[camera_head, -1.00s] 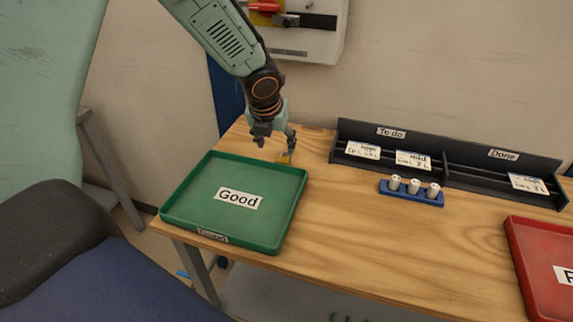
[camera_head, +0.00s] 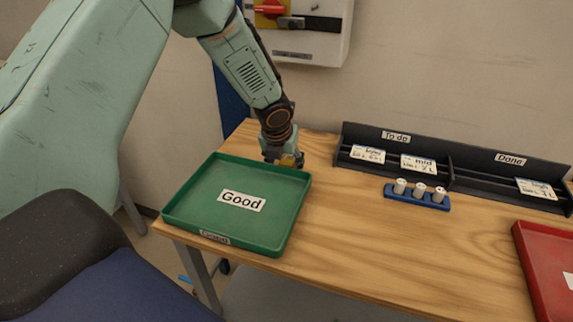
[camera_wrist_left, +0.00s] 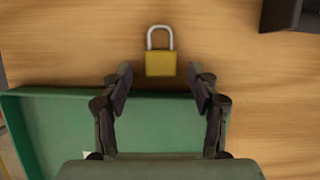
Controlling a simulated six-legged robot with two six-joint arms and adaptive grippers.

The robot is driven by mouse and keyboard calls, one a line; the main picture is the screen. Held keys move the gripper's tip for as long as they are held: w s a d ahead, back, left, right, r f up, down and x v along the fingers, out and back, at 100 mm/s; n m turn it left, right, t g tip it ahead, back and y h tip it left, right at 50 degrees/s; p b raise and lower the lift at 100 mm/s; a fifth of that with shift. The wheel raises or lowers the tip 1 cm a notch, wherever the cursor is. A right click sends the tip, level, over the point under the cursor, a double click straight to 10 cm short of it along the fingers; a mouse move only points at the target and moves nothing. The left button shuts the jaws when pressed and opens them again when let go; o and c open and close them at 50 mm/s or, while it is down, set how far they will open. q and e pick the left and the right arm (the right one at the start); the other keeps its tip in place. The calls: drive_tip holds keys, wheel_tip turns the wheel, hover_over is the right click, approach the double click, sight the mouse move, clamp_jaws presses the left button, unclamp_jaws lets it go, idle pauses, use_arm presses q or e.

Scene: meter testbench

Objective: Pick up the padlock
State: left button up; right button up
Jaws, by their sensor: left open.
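The padlock (camera_wrist_left: 160,63) has a brass-yellow body and a silver shackle. In the left wrist view it lies on the wooden table, just beyond the fingertips and centred between them. My left gripper (camera_wrist_left: 160,78) is open and empty there, its two dark fingers apart on either side. In the head view my left gripper (camera_head: 284,160) is low over the table behind the green tray. A small yellow part of the padlock (camera_head: 289,160) shows at its fingers; the rest is hidden. My right gripper is not in view.
The green tray (camera_head: 181,207) labelled Good is right beside the left gripper, its rim below the fingers in the wrist view. A dark card rack (camera_head: 456,181), a blue holder (camera_head: 417,200) with white cylinders and a red tray (camera_head: 524,262) stand to the right. The table's middle is clear.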

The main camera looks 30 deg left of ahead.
use_arm(q)
drive_tip(key=shift+w+f, duration=0.1)
drive_tip(key=shift+c, duration=1.3)
drive_tip(key=c, duration=0.9)
clamp_jaws()
wheel_tip(320, 180, up, 10)
drive_tip(key=p, duration=0.3)
